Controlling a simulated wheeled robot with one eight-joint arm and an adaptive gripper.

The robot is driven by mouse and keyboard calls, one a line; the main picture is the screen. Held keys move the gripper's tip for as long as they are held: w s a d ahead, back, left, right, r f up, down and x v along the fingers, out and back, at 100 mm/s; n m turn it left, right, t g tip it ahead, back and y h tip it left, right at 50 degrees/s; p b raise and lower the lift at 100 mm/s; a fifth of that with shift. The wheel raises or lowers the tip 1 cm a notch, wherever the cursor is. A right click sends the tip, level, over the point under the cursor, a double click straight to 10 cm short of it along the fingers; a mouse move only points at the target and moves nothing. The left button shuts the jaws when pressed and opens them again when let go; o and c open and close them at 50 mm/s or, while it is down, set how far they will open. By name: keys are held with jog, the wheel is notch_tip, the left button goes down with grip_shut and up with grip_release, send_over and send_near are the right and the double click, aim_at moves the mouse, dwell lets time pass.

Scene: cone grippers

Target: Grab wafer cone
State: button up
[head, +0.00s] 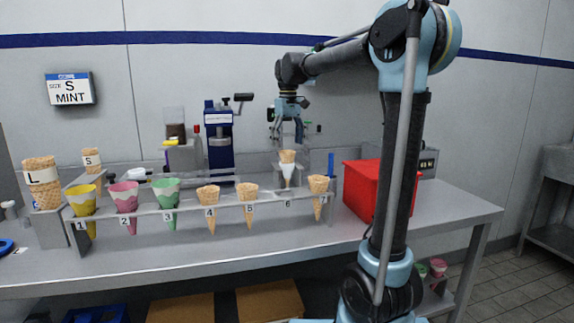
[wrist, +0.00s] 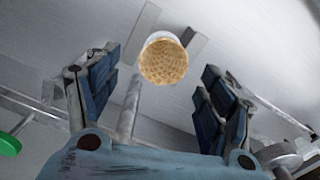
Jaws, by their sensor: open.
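In the head view, a wafer cone (head: 287,156) with a white sleeve stands upright above the label 6, its top higher than the neighbouring cones. My gripper (head: 287,130) is above it, pointing down, open and empty. In the wrist view, the cone (wrist: 163,62) shows from above as a round tan waffle top with a white rim. It lies between the two spread dark blue fingers of my gripper (wrist: 157,95), apart from both. More plain wafer cones sit in the rack at label 4 (head: 208,195), label 5 (head: 248,191) and the right end (head: 318,184).
Cone stacks marked L (head: 42,178) and S (head: 92,160) stand left. A blue machine (head: 219,140) is behind; a red box (head: 363,190) is right. The front counter is clear.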

aim_at(287, 152)
jog(key=shift+s+a+f, duration=0.1)
jog(key=shift+s+f, duration=0.05)
jog(key=shift+f, duration=2.65)
jog(key=c, duration=0.8)
